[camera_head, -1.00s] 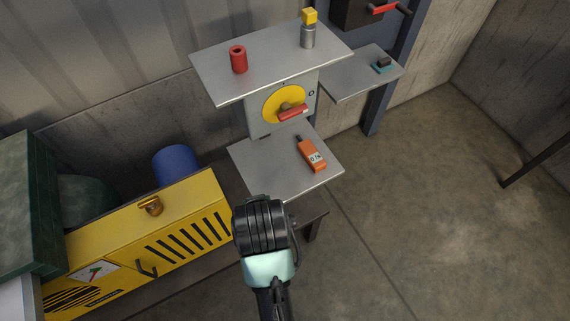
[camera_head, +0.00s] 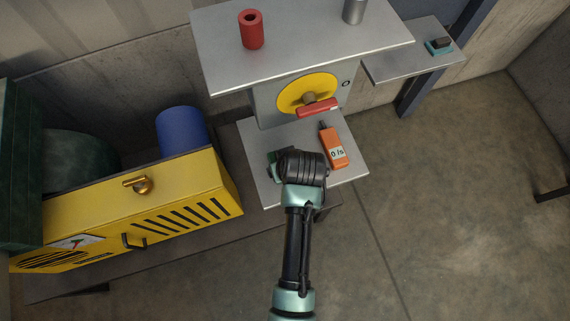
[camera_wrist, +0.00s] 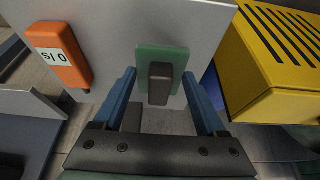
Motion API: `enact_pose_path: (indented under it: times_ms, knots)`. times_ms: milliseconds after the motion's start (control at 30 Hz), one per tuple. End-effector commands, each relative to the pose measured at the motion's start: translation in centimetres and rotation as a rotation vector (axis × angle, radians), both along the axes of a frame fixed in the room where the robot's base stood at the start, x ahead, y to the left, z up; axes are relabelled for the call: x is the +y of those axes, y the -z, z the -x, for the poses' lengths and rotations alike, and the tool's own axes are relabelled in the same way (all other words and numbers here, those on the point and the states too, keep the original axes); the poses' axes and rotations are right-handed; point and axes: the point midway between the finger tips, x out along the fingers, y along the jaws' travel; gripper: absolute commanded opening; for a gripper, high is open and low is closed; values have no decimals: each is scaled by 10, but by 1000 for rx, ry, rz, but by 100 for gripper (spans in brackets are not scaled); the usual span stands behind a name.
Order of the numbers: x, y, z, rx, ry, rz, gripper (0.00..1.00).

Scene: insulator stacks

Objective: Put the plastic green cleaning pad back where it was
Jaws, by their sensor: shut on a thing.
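In the wrist view, the green cleaning pad (camera_wrist: 162,58), a flat green plate with a dark grey handle, is between the blue fingers of my gripper (camera_wrist: 160,80). The gripper is shut on it, with the fingers at its two sides. In the head view, my wrist covers most of the gripper, and a bit of dark green pad (camera_head: 274,172) shows at its left. It is over the left part of the lower grey shelf (camera_head: 257,140). I cannot tell whether the pad touches the shelf.
An orange meter (camera_head: 333,147) lies on the lower shelf, right of my gripper. Above are a yellow dial with a red handle (camera_head: 318,107) and an upper shelf (camera_head: 300,55) with a red cylinder (camera_head: 252,30). A teal block (camera_head: 438,47) sits on the side shelf. A yellow box (camera_head: 130,210) stands left.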

Motion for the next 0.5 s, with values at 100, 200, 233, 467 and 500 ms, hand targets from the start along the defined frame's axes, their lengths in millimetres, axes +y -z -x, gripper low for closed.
enact_pose_path:
  times_ms: [100, 200, 233, 467, 500]
  knots:
    - [0, 19, 1, 4, 0, -1, 22]
    - [0, 27, 1, 2, 1, -1, 22]
    - [0, 27, 0, 1, 0, -1, 22]
    - [0, 28, 0, 0, 0, 0, 22]
    - [0, 28, 0, 1, 0, 0, 22]
